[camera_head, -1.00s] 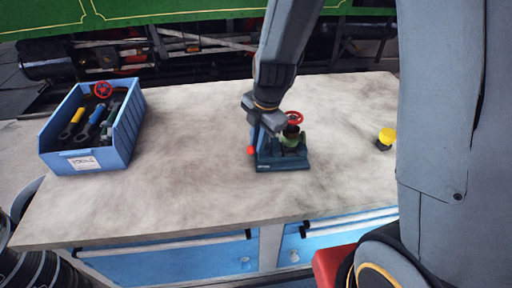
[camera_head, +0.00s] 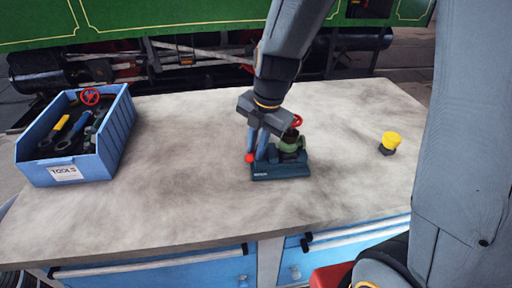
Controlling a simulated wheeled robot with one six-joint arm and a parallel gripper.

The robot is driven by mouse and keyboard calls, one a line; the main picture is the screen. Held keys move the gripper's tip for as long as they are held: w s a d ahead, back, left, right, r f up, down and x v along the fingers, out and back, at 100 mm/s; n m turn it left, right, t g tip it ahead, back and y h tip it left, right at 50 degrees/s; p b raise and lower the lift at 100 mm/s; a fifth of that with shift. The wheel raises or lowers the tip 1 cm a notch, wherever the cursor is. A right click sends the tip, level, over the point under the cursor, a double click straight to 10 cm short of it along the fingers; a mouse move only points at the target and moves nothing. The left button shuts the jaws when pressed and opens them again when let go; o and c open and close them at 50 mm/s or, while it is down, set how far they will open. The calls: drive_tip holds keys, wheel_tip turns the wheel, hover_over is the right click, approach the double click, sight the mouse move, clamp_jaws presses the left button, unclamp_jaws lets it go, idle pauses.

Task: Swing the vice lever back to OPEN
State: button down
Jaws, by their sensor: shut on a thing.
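The dark teal vice (camera_head: 281,173) stands on the bench, with a green valve part with a red handwheel (camera_head: 297,122) sitting in it. The red ball end of the vice lever (camera_head: 250,158) shows at the left side of the vice. My gripper (camera_head: 257,154) reaches down from above, with its blue fingers at the lever beside the red ball, and is shut on the lever. The fingers and gripper body hide most of the lever and part of the valve. I cannot read any OPEN mark.
A blue tool bin (camera_head: 88,166) with several tools and a red handwheel stands at the left of the bench (camera_head: 180,190). A yellow-topped dark object (camera_head: 390,141) stands at the right. Bench top between them is clear. A green locomotive (camera_head: 190,15) is behind.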

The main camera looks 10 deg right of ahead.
drive_tip(key=c, duration=1.7)
unclamp_jaws()
drive_tip(key=shift+c, duration=0.2)
drive_tip(key=shift+r, duration=0.15)
wheel_tip(320, 180, up, 7)
drive_tip(key=s+d+b, duration=0.1)
drive_tip(key=shift+r, duration=0.2)
drive_tip(key=shift+s, duration=0.15)
drive_tip(key=s+d+f+m, duration=0.2)
drive_tip(key=s+d+m, duration=0.1)
drive_tip(key=m, duration=0.6)
drive_tip(key=s+d+f+m+h, duration=0.1)
drive_tip(key=s+d+f+m, duration=0.2)
drive_tip(key=m, duration=0.6)
drive_tip(key=s+d+f+m, duration=0.2)
drive_tip(key=s+f+m, duration=0.1)
drive_tip(key=m, duration=0.6)
drive_tip(key=shift+s+d+f+g+h, duration=0.25)
drive_tip(key=shift+s+d+g+h, duration=0.05)
drive_tip(key=shift+s+d+g, duration=0.1)
